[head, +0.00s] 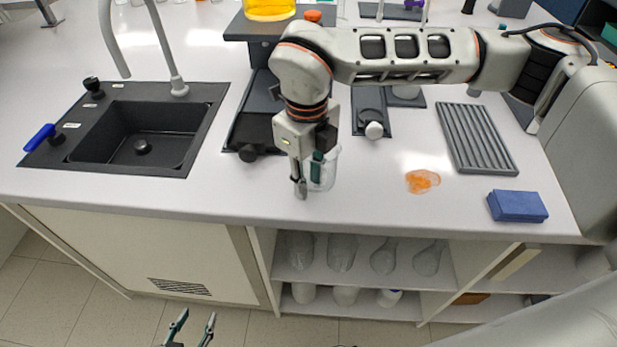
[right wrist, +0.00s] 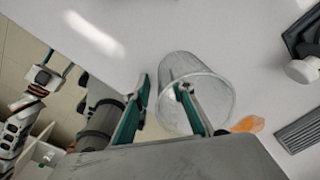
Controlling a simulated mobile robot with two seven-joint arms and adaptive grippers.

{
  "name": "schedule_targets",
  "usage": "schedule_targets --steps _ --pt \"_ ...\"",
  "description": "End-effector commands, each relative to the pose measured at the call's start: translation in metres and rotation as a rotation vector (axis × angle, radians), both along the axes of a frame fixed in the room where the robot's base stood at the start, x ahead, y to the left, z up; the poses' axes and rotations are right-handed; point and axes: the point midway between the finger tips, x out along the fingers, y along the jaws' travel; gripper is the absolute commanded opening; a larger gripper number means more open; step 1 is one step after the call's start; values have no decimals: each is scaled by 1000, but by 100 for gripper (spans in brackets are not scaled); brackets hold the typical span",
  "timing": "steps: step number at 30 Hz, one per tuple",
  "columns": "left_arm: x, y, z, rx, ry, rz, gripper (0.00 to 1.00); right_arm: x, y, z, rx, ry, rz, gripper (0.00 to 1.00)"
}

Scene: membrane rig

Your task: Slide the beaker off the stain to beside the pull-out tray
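The clear beaker (head: 328,172) stands on the white bench near its front edge, just right of a dark low tray-like unit (head: 243,135). It is apart from the orange stain (head: 422,181), which lies further right. My right gripper (head: 308,182) is down at the beaker. In the right wrist view its fingers are apart, one outside the beaker (right wrist: 215,88) and one seen within its rim; whether they touch the wall I cannot tell. The stain also shows there (right wrist: 248,124). My left gripper (head: 192,328) is open and empty, low in front of the cabinet.
A blue sponge-like block (head: 517,206) and a grey ribbed rack (head: 477,138) are at the right. A small dark stand with a white knob (head: 374,130) is behind the beaker. The black sink (head: 135,132) is at the left. The bench between beaker and stain is clear.

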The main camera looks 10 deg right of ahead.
Motion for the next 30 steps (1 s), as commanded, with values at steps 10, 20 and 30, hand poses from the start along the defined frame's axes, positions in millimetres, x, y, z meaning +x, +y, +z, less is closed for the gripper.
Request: schedule_targets --steps 10,20,30 --pt "-1 0 0 0 1 1 40 0 0 9 1 -2 0 24" --pt "0 0 0 -1 0 1 40 0 1 72 1 -4 0 24" --pt "0 0 0 -1 0 1 40 -1 2 116 0 -1 0 24"
